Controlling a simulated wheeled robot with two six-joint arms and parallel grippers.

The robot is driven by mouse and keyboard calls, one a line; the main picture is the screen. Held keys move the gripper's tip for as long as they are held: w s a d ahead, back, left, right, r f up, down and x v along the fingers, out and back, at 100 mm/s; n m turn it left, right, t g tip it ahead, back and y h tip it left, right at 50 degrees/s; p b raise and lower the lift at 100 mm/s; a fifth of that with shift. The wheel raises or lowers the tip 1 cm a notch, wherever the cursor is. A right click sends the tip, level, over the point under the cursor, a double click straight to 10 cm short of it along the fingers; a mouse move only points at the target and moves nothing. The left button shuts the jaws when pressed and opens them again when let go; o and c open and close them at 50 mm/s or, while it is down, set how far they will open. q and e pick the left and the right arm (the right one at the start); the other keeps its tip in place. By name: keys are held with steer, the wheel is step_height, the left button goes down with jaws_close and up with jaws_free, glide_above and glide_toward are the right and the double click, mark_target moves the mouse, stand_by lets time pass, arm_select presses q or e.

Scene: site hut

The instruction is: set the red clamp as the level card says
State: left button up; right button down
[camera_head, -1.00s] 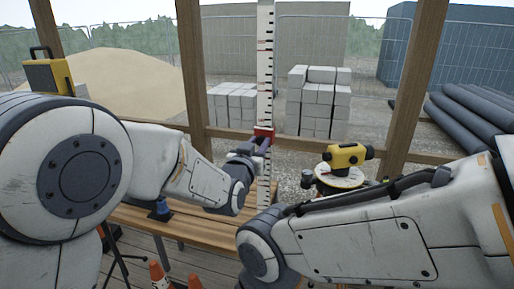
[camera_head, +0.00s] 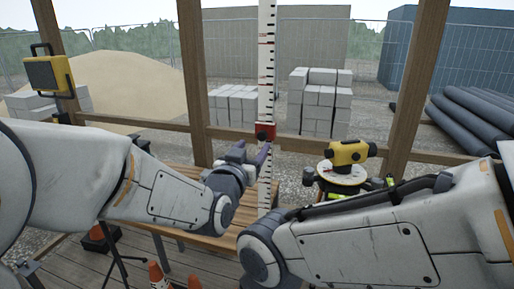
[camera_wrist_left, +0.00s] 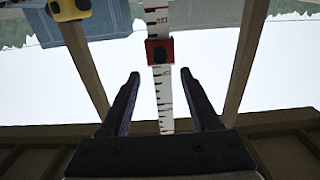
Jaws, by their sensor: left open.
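The red clamp (camera_head: 265,131) sits on the upright white measuring staff (camera_head: 266,70), which has red and black marks. My left gripper (camera_head: 256,153) is open and empty, just below the clamp and apart from it in the head view. In the left wrist view, the clamp (camera_wrist_left: 160,52) with its dark round knob lies beyond the open fingertips of the left gripper (camera_wrist_left: 160,75), and the staff (camera_wrist_left: 164,98) runs between the fingers. The yellow level (camera_head: 349,152) stands to the right on a white disc. I cannot make out a level card. My right gripper is out of view.
A wooden bench (camera_head: 180,205) stands behind my left arm. Timber posts (camera_head: 193,80) and a rail frame the opening around the staff. Orange cones (camera_head: 157,276) stand on the floor below. A yellow lamp (camera_head: 48,74) is at the left. Blocks and pipes lie outside.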

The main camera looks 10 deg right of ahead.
arm_select(q)
steer(key=shift+b+v, duration=0.4)
steer(key=shift+v, duration=1.65)
